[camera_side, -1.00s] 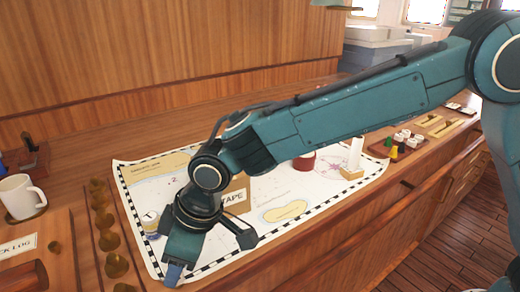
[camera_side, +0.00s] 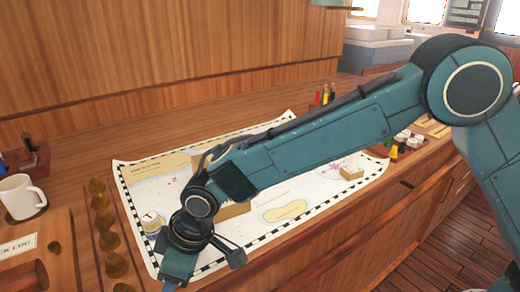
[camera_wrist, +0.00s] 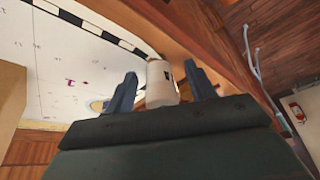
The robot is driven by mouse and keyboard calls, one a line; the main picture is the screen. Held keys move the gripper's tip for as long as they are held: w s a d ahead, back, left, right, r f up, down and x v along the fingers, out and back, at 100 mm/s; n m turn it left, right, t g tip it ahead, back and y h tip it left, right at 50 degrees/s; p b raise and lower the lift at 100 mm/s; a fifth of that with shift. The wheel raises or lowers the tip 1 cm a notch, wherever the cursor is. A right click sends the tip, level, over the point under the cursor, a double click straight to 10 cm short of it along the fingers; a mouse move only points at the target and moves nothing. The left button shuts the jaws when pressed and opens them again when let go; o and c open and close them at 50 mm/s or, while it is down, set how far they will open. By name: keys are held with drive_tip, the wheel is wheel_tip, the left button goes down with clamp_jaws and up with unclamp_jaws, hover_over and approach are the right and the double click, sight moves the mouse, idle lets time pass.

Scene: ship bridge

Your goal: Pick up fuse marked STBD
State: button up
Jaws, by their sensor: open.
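My gripper (camera_side: 170,286) points down at the chart's front-left corner in the side view, its fingertips cut off by the bottom edge. In the wrist view my gripper (camera_wrist: 160,70) shows two blue fingers spread apart. A white cylinder (camera_wrist: 161,90) appears between them, with gaps on both sides. It bears a small dark mark too small to read, and its lower end is hidden by the gripper body. In the side view a small pale cylinder with a yellowish band (camera_side: 152,222) stands just left of my wrist; I cannot tell whether it is the same one. No STBD marking is legible.
A chart (camera_side: 285,180) with a checkered border covers the counter. A tan box (camera_side: 235,211) stands behind my wrist, partly hidden. Brass knobs (camera_side: 108,241) line the left side, with a white mug (camera_side: 17,197) beyond. The counter's front edge is close by.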

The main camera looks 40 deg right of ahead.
drive_tip(key=c, duration=1.1)
drive_tip(key=shift+o, duration=0.2)
wheel_tip(320, 180, up, 20)
idle(0.6)
